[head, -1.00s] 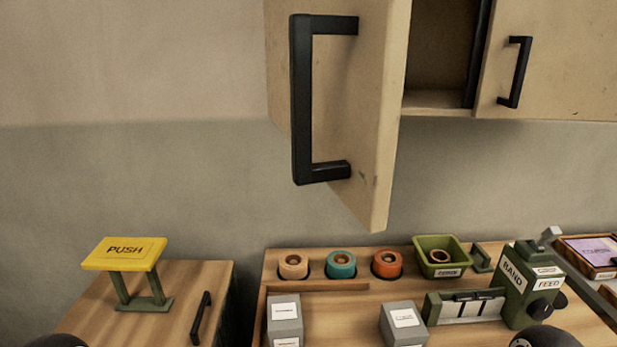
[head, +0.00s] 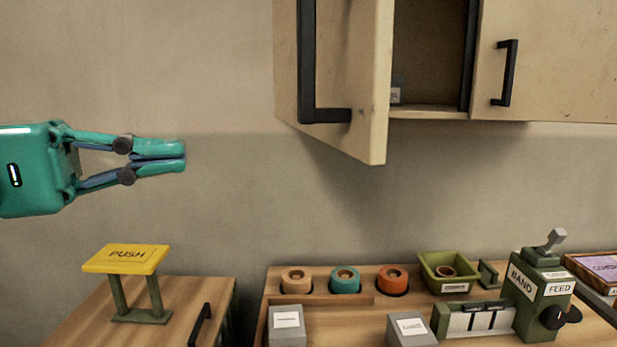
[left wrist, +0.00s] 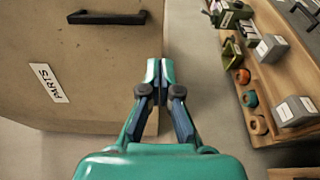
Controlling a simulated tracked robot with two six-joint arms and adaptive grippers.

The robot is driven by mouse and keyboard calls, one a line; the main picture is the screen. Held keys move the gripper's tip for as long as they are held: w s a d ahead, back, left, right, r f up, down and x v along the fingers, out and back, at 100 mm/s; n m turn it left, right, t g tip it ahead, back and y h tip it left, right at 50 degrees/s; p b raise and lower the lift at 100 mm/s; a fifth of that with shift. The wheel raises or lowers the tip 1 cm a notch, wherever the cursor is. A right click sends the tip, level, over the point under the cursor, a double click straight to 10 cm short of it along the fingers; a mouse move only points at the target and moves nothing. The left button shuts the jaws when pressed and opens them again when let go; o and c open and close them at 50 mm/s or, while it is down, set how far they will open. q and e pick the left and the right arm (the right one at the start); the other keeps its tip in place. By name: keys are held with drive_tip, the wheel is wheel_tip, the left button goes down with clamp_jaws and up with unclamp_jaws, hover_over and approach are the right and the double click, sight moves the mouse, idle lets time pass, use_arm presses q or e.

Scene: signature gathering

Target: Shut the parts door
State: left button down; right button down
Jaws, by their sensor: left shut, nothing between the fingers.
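The parts door (head: 342,70) is a pale wooden cabinet door that stands swung open toward me in the head view. Its black handle (head: 308,65) is on the face turned left. In the left wrist view the door (left wrist: 70,85) fills the left side, with a white PARTS label (left wrist: 49,83) and the handle (left wrist: 108,17). My left gripper (head: 184,156) is shut and empty, left of the door and apart from it in the head view. In the left wrist view its fingertips (left wrist: 159,70) overlap the door's edge; I cannot tell whether they touch. My right gripper is not in view.
The open cabinet (head: 430,110) holds a small grey box (head: 397,90). Below are a yellow PUSH plate (head: 126,258) on a stand, several coloured rolls (head: 345,280), grey boxes (head: 410,330) and a green BAND FEED machine (head: 540,295). The wall space between gripper and door is clear.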

sight(339, 148)
use_arm(q)
drive_tip(key=p+x, duration=0.2)
drive_tip(key=x, duration=1.2)
drive_tip(key=shift+d+f, duration=0.1)
drive_tip(key=shift+f, duration=0.05)
